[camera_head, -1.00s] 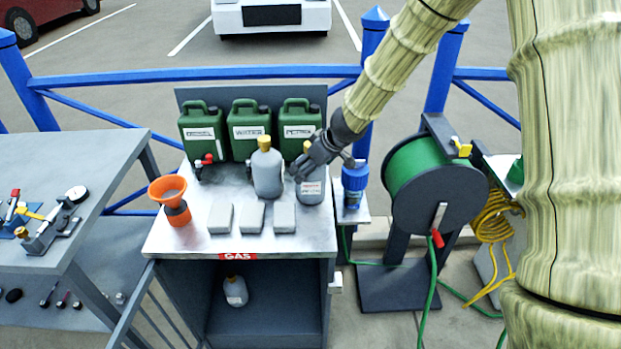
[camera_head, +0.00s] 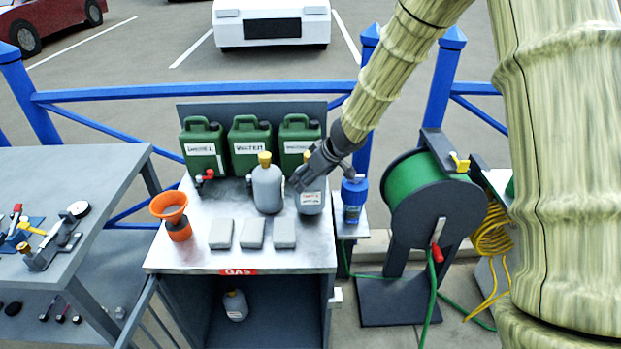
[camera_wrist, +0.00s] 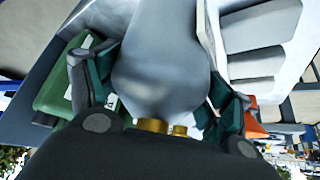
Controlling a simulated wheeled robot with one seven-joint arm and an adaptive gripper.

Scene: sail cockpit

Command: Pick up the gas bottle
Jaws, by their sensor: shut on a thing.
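Two grey gas bottles stand side by side on the counter. The left bottle (camera_head: 267,188) is upright with its yellow cap in plain view. The right bottle (camera_head: 312,200) has a pale label, and its top is hidden by my gripper (camera_head: 307,177). My gripper is shut on this right bottle, near its top. In the wrist view a grey bottle body (camera_wrist: 160,70) fills the space between my fingers (camera_wrist: 160,95), with gold fittings close to the palm. I cannot tell whether its base touches the counter.
Three grey blocks (camera_head: 252,234) and an orange funnel (camera_head: 172,213) are on the counter (camera_head: 200,258). Green jerrycans (camera_head: 250,146) stand behind. A blue canister (camera_head: 354,198) and a green hose reel (camera_head: 435,196) are to the right. Another bottle (camera_head: 236,306) is in the cabinet below.

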